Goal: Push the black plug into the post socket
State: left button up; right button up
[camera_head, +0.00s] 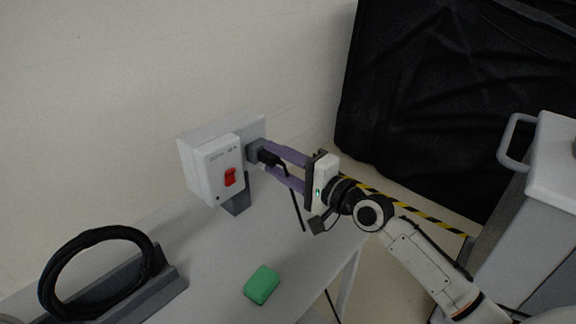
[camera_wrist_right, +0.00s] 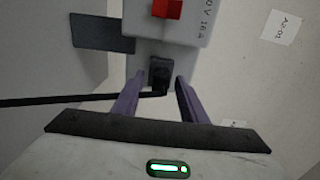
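The black plug (camera_head: 267,157) sits at the grey socket (camera_head: 254,149) on the right side of the white post box (camera_head: 213,170). I cannot tell how deep it is in. In the right wrist view, the plug (camera_wrist_right: 160,73) stands upright at the box's lower face, its cable running left. My right gripper (camera_head: 270,161) reaches in from the right with two purple fingers. They are apart, one on each side of the plug, with narrow gaps showing in the wrist view (camera_wrist_right: 160,77). My left gripper is not in view.
The box has a red switch (camera_head: 230,177). A green block (camera_head: 262,285) and a black cable coil (camera_head: 96,270) on a grey holder lie on the grey table top (camera_head: 215,262). The table's middle is clear.

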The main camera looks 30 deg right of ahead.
jog(key=b+v, duration=0.1)
jog(key=v, duration=0.8)
jog(key=shift+s, duration=0.4)
jog(key=shift+d, duration=0.15)
